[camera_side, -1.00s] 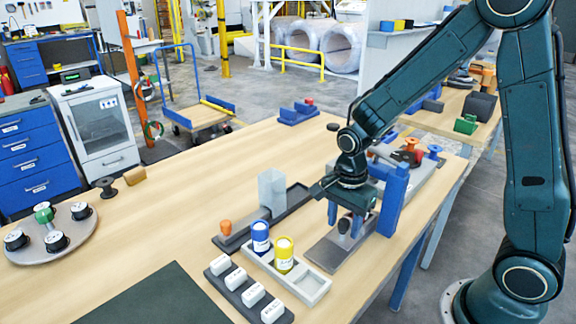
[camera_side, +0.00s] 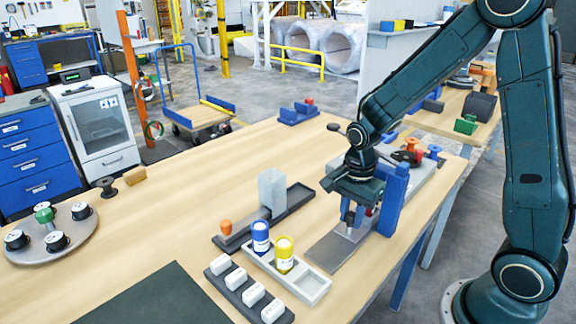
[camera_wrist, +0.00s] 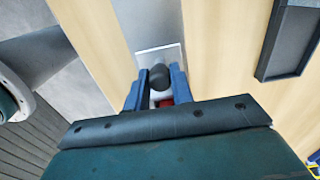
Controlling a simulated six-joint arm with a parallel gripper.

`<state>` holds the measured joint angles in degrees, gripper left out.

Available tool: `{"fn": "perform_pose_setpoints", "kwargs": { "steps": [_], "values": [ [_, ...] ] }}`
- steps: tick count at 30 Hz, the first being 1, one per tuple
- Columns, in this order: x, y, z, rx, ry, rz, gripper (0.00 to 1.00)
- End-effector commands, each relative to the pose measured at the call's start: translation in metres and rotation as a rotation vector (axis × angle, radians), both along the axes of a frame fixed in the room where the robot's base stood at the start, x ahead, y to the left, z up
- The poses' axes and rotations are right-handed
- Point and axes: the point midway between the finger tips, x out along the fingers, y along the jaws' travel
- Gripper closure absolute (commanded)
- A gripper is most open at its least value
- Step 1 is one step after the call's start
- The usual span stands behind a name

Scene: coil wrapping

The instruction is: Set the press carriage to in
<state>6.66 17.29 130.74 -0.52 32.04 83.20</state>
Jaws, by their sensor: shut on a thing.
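The press has a blue column (camera_side: 393,200) on a grey base plate (camera_side: 327,254) near the table's right edge. My gripper (camera_side: 350,222) is beside the column, above the plate. In the wrist view my blue fingers (camera_wrist: 157,92) are shut on a dark round knob (camera_wrist: 159,76), which I take to be the carriage's handle. A pale plate end shows beyond the knob, and a small red part (camera_wrist: 166,103) shows between the fingers. My gripper and the column hide most of the carriage in the side view.
A grey block (camera_side: 272,190) stands on a dark rail with an orange knob (camera_side: 226,228) left of the press. A tray (camera_side: 318,284) with blue and yellow cans and a rack of white blocks (camera_side: 248,292) stand in front.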

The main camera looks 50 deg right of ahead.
Motion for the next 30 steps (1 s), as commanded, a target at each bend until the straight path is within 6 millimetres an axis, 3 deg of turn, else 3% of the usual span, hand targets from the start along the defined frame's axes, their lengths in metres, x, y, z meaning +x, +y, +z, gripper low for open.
{"fn": "perform_pose_setpoints", "kwargs": {
  "steps": [6,7,10,23,30],
  "values": [
    [0.0,-0.006,0.0,-0.013,-0.001,-0.013,1.0],
    [0.0,-0.006,0.0,-0.013,-0.001,-0.013,0.73],
    [0.0,-0.005,0.0,-0.012,-0.001,-0.012,0.55],
    [0.0,-0.004,0.003,-0.008,-0.002,-0.008,0.55],
    [0.001,-0.003,0.021,-0.009,-0.005,-0.008,0.55]
  ]
}}
